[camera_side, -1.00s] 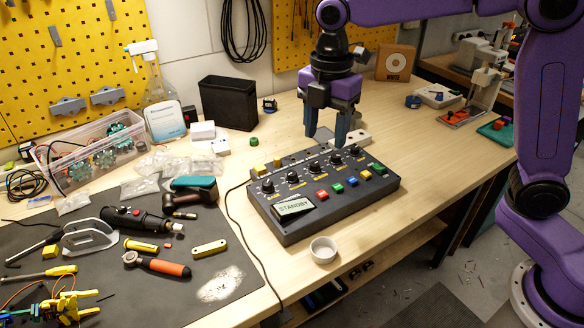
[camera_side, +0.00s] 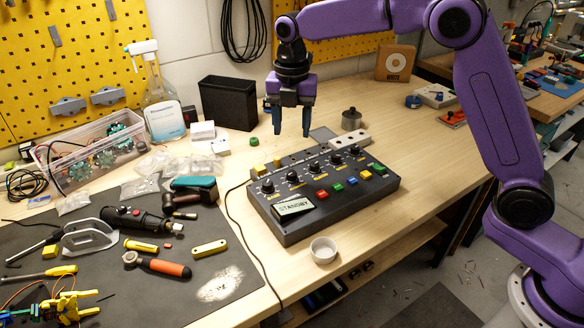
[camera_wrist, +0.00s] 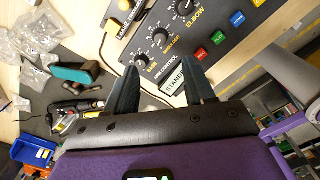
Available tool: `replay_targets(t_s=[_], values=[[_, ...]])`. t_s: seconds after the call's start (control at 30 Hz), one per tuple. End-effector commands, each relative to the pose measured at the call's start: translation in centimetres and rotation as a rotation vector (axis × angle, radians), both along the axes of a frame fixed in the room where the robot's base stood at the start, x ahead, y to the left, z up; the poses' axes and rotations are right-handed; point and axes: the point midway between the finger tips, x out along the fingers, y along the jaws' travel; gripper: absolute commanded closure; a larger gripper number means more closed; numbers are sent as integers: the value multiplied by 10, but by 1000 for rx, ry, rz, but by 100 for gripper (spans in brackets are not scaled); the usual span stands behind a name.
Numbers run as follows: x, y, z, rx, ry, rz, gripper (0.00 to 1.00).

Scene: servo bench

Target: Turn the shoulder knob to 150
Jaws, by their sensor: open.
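The dark control box (camera_side: 284,236) lies on the bench with a row of several black knobs. The shoulder knob (camera_side: 291,177) is second from the left; in the wrist view it (camera_wrist: 160,37) sits between the base knob (camera_wrist: 142,60) and the elbow knob (camera_wrist: 185,7). Its pointer is too small to read. My gripper (camera_side: 291,132) is open and empty, raised above the back of the box and clear of the knobs. In the wrist view its fingers (camera_wrist: 161,68) point toward the panel, apart, near the base knob and the display.
A tilted STANDBY display (camera_side: 294,207) and coloured buttons (camera_side: 351,182) share the panel. A white dish (camera_side: 323,250) stands in front. A cable runs along the box's left side. Tools cover the mat (camera_side: 130,290) at left.

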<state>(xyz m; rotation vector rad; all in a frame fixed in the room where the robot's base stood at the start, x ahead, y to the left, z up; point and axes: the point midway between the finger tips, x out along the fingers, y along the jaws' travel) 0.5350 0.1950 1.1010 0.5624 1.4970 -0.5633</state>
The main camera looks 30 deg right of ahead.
Motion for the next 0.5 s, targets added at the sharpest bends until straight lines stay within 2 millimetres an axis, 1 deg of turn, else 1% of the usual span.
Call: replay_targets(t_s=[0.03, 0.2, 0.5], values=[[-1, -1, -11, -2, 4, 0, 46], [-1, -1, -43, -2, 4, -1, 46], [-1, -1, -95, -2, 3, -2, 46]])
